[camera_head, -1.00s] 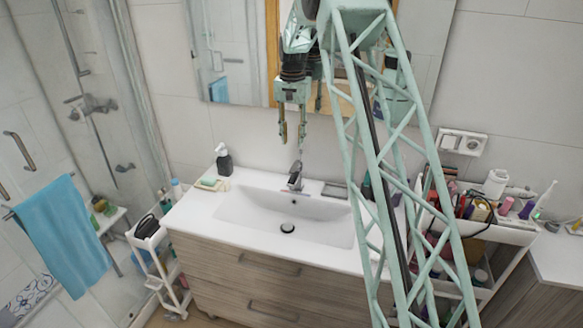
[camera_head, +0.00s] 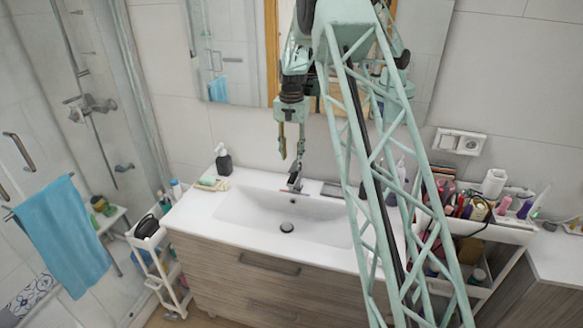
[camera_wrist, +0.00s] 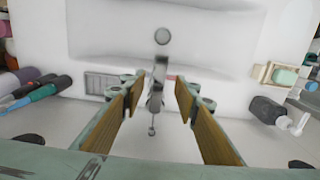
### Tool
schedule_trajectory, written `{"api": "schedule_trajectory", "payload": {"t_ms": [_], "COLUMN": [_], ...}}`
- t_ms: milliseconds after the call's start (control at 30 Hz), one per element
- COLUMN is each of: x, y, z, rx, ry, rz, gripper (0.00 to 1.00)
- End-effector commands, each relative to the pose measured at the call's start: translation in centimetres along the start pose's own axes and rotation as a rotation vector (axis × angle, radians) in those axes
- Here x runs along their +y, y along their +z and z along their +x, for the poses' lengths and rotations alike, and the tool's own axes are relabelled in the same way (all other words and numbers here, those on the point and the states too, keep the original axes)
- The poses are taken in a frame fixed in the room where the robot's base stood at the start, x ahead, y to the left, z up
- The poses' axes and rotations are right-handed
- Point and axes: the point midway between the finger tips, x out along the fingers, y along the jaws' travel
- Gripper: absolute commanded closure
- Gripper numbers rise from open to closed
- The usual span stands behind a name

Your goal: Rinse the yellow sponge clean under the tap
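The tap (camera_head: 294,178) stands at the back of the white basin (camera_head: 240,212). My gripper (camera_head: 291,156) is open and empty, pointing down just above the tap. In the wrist view the tap (camera_wrist: 157,75) shows between my two spread fingers (camera_wrist: 158,92); I cannot tell whether they touch it. No clearly yellow sponge can be made out. A pale beige dish or block with a green piece on it (camera_head: 208,184) lies on the counter left of the basin; it also shows in the wrist view (camera_wrist: 285,76).
A dark soap pump bottle (camera_head: 223,160) stands behind the dish. A grey slotted tray (camera_head: 334,190) lies right of the tap. A crowded cosmetics cart (camera_head: 510,232) stands at the right. The basin is empty, with a dark drain plug (camera_head: 287,227).

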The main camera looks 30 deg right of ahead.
Motion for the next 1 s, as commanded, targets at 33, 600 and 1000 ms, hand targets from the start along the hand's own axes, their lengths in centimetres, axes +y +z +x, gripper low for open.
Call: {"api": "schedule_trajectory", "payload": {"t_ms": [33,600,1000], "x": [0.0,0.0,0.0], "y": [0.1,0.0,0.0], "z": [0.8,6.2,6.4], "rx": [-0.002,-0.001,0.000], "ry": [0.001,0.000,0.000], "rz": [0.000,0.000,0.000], "gripper": [0.72,0.72,0.73]}}
